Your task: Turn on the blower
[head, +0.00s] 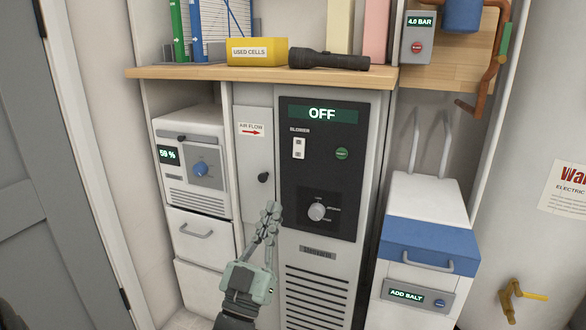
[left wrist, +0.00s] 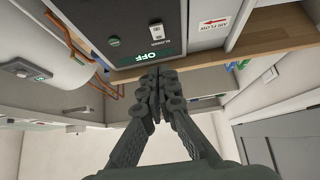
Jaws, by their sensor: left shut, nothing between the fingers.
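The blower unit is a tall grey cabinet with a black control panel (head: 285,178). Its green display (head: 322,114) reads OFF. Below the display is a white rocker switch labelled BLOWER (head: 299,148), with a round green button (head: 342,153) to its right and a rotary knob (head: 317,211) lower down. My left gripper (head: 270,210) is shut and empty, left of and below the knob, in front of the cabinet's left edge. The left wrist view shows the panel upside down, with the switch (left wrist: 156,31) and OFF display (left wrist: 137,58) beyond the closed fingers (left wrist: 157,75). My right gripper is not in view.
A narrow AIR FLOW panel (head: 252,150) with a black knob stands left of the blower. A white unit reading 59 % (head: 190,120) is further left. A blue-and-white ADD SALT unit (head: 428,240) stands right. A wooden shelf (head: 200,72) above holds a flashlight (head: 328,60) and a yellow box (head: 257,51).

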